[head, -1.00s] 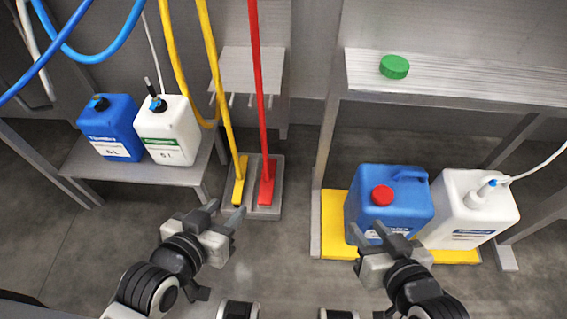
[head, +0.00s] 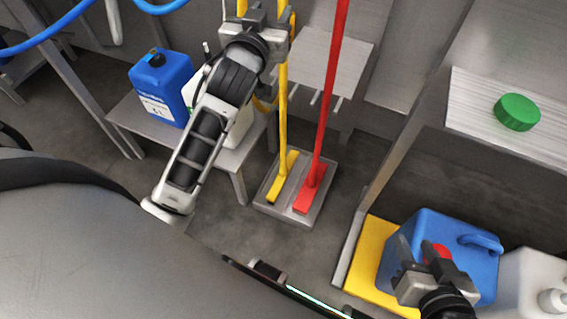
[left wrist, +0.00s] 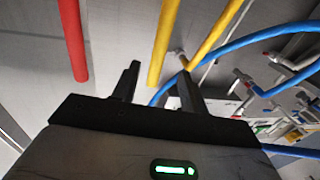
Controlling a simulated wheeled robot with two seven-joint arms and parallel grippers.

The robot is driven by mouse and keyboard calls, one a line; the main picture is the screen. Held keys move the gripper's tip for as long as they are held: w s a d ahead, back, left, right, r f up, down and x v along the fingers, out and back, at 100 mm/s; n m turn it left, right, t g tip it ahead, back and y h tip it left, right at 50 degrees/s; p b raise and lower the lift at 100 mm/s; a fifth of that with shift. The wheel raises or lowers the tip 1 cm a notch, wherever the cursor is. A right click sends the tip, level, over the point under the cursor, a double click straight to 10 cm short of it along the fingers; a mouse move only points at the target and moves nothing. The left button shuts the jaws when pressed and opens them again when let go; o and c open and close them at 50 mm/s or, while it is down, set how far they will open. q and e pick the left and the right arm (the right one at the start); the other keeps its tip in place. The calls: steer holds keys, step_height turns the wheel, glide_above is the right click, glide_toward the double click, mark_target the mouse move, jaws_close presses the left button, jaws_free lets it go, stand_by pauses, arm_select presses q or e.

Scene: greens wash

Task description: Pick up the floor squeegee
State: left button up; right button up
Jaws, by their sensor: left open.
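Two long-handled floor tools stand upright on a grey base (head: 312,217) in the head view. One has a yellow handle (head: 283,110) and yellow head; the other has a red handle (head: 331,100) and red head. I cannot tell for sure from their shapes which is the squeegee. My left gripper (head: 264,10) is open and raised beside the upper yellow handle. In the left wrist view, the yellow handle (left wrist: 165,40) shows between the open fingers (left wrist: 158,75), with the red handle (left wrist: 72,40) to the left. My right gripper (head: 420,250) is open and empty in front of a blue canister.
A low bench (head: 228,158) at left holds a blue jug (head: 160,90) and a mostly hidden white one. A green lid (head: 517,112) lies on a steel counter.

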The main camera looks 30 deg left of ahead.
arm_select(q)
steer(key=b+x, duration=0.1)
steer(key=x, duration=0.7)
steer(key=shift+w+f, duration=0.25)
steer(key=shift+w, duration=0.15)
arm_select(e)
steer(key=shift+w+a+f, duration=0.1)
steer(key=shift+w+f, duration=0.2)
steer(key=shift+f, duration=0.2)
steer(key=shift+w+a+f, duration=0.1)
steer(key=shift+w+f, duration=0.15)
steer(key=shift+f, duration=0.2)
arm_select(q)
jaws_close()
arm_select(e)
steer(key=shift+s+f, duration=0.1)
steer(key=shift+s, duration=0.1)
arm_select(q)
steer(key=shift+r, duration=0.1)
arm_select(e)
steer(key=shift+w, duration=0.15)
